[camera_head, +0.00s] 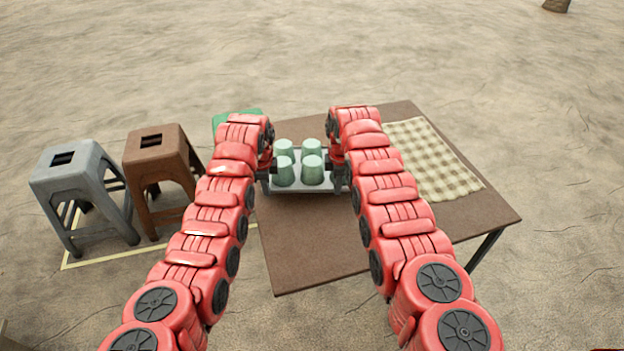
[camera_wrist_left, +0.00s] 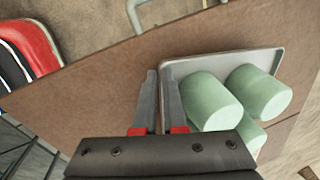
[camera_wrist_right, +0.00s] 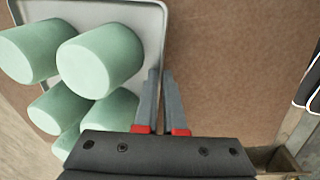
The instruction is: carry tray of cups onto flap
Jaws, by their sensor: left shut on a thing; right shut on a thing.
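A light grey tray (camera_head: 318,187) holds several pale green upside-down cups (camera_head: 284,172) over the brown table (camera_head: 300,245). The tray also shows in the left wrist view (camera_wrist_left: 222,62) and the right wrist view (camera_wrist_right: 150,25). My left gripper (camera_head: 268,172) is shut on the tray's left edge; its fingers (camera_wrist_left: 160,98) straddle the rim. My right gripper (camera_head: 338,174) is shut on the right edge, its fingers (camera_wrist_right: 160,98) at the rim. The cups stand on the tray, apart from the fingers. I cannot tell whether the tray touches the table. I cannot make out the flap for certain.
A checkered cloth (camera_head: 430,160) lies on the table's right part. A grey stool (camera_head: 85,180) and a brown stool (camera_head: 160,155) stand left of the table, with a green thing (camera_head: 222,119) behind. The table's near part is clear.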

